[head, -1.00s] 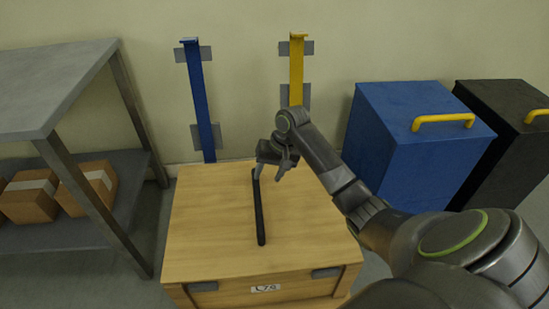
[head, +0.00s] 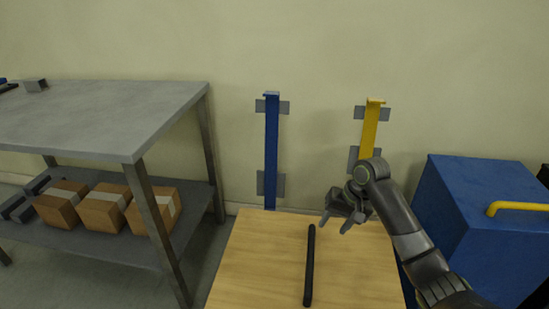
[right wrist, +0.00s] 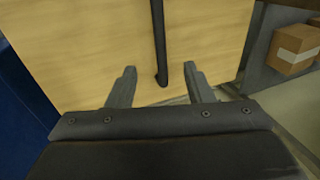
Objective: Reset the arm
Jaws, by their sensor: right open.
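My right gripper (head: 336,226) is open and empty in the head view, above the far part of the wooden crate (head: 262,265). A black bar (head: 309,268) lies on the crate top, just left of and below the gripper in the picture. In the right wrist view, the open fingers (right wrist: 157,88) point toward the crate top (right wrist: 90,50), with the end of the black bar (right wrist: 159,45) showing between them. The fingers do not grip the bar. My left gripper is not in view.
A grey shelf table (head: 110,115) stands at the left, with cardboard boxes (head: 103,208) on its lower shelf. A blue post (head: 271,150) and a yellow post (head: 369,130) are on the back wall. A blue bin (head: 475,225) with a yellow handle (head: 515,207) stands at the right.

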